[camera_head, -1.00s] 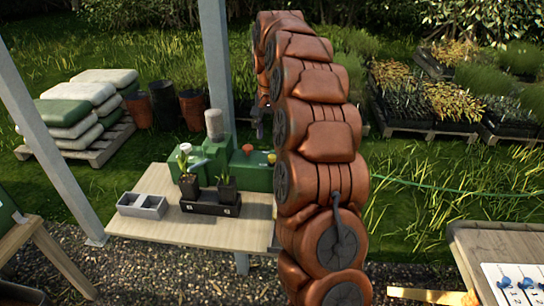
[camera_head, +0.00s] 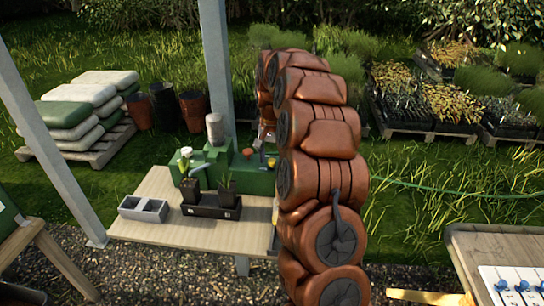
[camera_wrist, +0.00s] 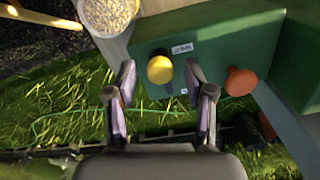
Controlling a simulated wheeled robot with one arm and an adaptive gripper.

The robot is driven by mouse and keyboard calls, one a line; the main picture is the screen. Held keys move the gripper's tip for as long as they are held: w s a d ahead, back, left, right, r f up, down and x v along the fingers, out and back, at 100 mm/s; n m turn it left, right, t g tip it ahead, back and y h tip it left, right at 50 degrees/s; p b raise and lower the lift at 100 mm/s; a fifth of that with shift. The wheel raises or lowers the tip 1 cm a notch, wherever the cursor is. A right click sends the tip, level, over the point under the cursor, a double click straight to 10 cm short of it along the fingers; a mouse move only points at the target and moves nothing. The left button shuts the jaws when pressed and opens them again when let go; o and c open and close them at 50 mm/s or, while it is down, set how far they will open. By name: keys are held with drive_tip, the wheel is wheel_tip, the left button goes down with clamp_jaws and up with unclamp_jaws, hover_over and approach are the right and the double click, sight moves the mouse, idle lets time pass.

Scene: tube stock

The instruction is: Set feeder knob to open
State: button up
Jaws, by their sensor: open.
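A green feeder box (camera_head: 252,179) stands at the back of the wooden table, with an orange knob (camera_head: 247,152) on top. In the wrist view, a yellow knob (camera_wrist: 160,69) stands on the green box (camera_wrist: 222,48) beside a small white label whose words I cannot read surely. The orange knob (camera_wrist: 240,82) is further right. My gripper (camera_wrist: 160,92) is open, with its two fingers apart on either side of the yellow knob in the picture. I cannot tell whether they touch it. In the head view my gripper is mostly hidden beside my arm, and the yellow knob is hard to see.
Two potted plants in a black tray (camera_head: 211,212) and a grey two-cell tray (camera_head: 143,209) are on the table (camera_head: 170,235). A post (camera_head: 216,60) rises behind it. A round container of pellets (camera_wrist: 108,15) is at the wrist view's upper left.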

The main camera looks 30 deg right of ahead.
clamp_jaws()
idle(0.5)
